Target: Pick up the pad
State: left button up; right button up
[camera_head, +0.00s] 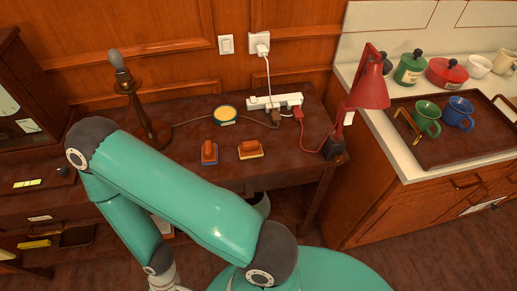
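A small round tin-like pad (225,115) with a yellow top and a teal rim lies on the dark desk top (185,115). I cannot tell for certain that it is the task's pad. Two stamp-like blocks with orange-brown handles lie in front of it: one on a blue base (209,153), one on a yellowish base (250,149). One of my teal arms crosses the lower left, in front of the desk, its wrist running out at the bottom edge. Neither gripper shows. Nothing touches the round pad except perhaps the cord behind it.
A brown lamp stand (140,110) stands left of the pad, a white power strip (275,102) with cords behind right. A red lamp (368,90) stands at the desk's right end. A tray (455,145) with green and blue mugs sits on the right counter. A clock cabinet (30,100) is left.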

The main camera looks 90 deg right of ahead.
aim_at(252, 150)
jog(key=z, duration=0.05)
jog(key=k, duration=0.15)
jog(key=u, duration=0.5)
jog(key=i, duration=0.85)
jog(key=z, duration=3.05)
jog(key=k, duration=0.55)
jog(key=z, duration=0.1)
jog(key=i, duration=0.55)
jog(key=u, duration=0.15)
